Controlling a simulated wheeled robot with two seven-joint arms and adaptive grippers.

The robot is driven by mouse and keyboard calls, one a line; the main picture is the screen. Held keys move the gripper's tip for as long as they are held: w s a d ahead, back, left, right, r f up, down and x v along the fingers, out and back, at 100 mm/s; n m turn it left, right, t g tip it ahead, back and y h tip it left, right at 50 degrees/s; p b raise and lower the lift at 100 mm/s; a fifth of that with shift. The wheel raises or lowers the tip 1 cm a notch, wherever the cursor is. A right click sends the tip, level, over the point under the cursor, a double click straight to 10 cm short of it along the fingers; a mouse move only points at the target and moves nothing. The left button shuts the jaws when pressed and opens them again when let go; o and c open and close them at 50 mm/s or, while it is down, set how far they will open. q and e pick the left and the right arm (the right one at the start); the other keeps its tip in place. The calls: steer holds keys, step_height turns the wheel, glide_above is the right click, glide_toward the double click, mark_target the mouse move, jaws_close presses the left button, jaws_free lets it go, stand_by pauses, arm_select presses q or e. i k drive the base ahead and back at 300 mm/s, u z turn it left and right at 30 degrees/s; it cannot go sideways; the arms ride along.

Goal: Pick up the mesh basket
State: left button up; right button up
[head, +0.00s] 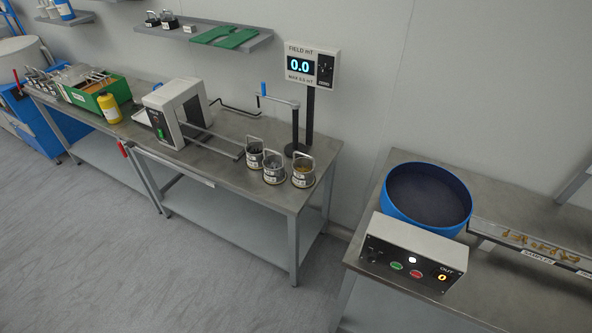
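Three small round metal baskets with upright loop handles stand close together at the front right corner of the left steel bench. The left basket (255,157) looks dark inside. The middle basket (274,172) holds something greyish. The right basket (302,175) holds something yellowish. Each has a pale label on its front. I cannot tell the mesh at this size, or which basket the task means. Neither of my grippers is in view.
Behind the baskets are a stand with a crank-like arm (294,128) and a display reading 0.0 (311,68). A white tunnel-shaped machine (177,112) with rails stands left. A blue bowl (388,199) and control box (412,258) occupy the right bench. Floor is clear in front.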

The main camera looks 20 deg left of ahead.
mark_target(303, 168)
steer(key=u, duration=2.05)
steer(key=i, duration=2.8)
steer(key=z, duration=2.35)
